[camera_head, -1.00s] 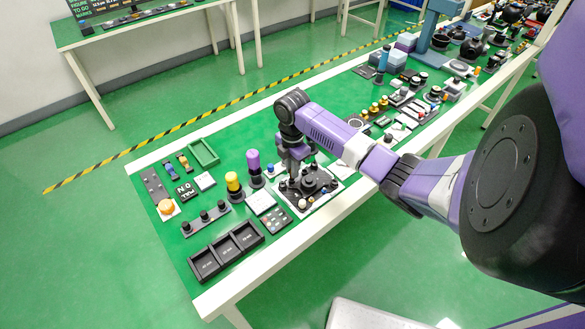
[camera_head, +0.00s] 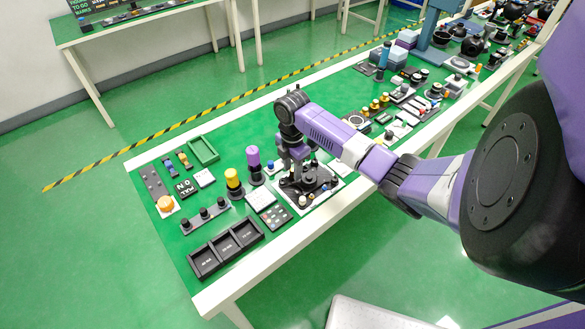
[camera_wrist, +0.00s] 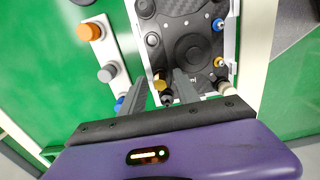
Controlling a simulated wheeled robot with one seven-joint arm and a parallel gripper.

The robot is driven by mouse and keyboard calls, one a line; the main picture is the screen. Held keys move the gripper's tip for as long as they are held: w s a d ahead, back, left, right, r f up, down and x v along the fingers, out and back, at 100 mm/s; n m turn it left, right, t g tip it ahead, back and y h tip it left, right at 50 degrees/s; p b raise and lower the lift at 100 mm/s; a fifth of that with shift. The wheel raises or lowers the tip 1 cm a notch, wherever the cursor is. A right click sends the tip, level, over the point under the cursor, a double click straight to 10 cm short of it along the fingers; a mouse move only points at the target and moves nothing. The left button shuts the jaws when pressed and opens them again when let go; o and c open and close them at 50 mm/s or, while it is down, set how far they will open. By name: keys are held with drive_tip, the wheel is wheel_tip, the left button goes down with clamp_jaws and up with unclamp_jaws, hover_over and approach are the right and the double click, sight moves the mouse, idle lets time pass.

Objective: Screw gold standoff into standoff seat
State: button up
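My gripper (camera_wrist: 160,78) points down at a dark plate and its two fingers are spread apart. It also shows above the plate in the head view (camera_head: 298,172). A small gold piece (camera_wrist: 160,83), likely a gold standoff, is between the fingers in the wrist view, with gaps visible on both sides. A dark post (camera_wrist: 167,99) is just below it, partly hidden by my gripper. I cannot tell which fitting is the standoff seat.
A strip with orange (camera_wrist: 90,32) and grey (camera_wrist: 107,73) knobs lies left of the plate. In the head view, yellow (camera_head: 233,178) and purple (camera_head: 254,158) cylinders and a black three-compartment tray (camera_head: 227,265) stand to the left. The table's front edge is close.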

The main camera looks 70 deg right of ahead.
sight(292, 169)
drive_tip(key=shift+r, duration=0.1)
wheel_tip(292, 169, up, 8)
drive_tip(key=shift+f+b, duration=0.2)
drive_tip(key=shift+b, duration=0.25)
idle(0.5)
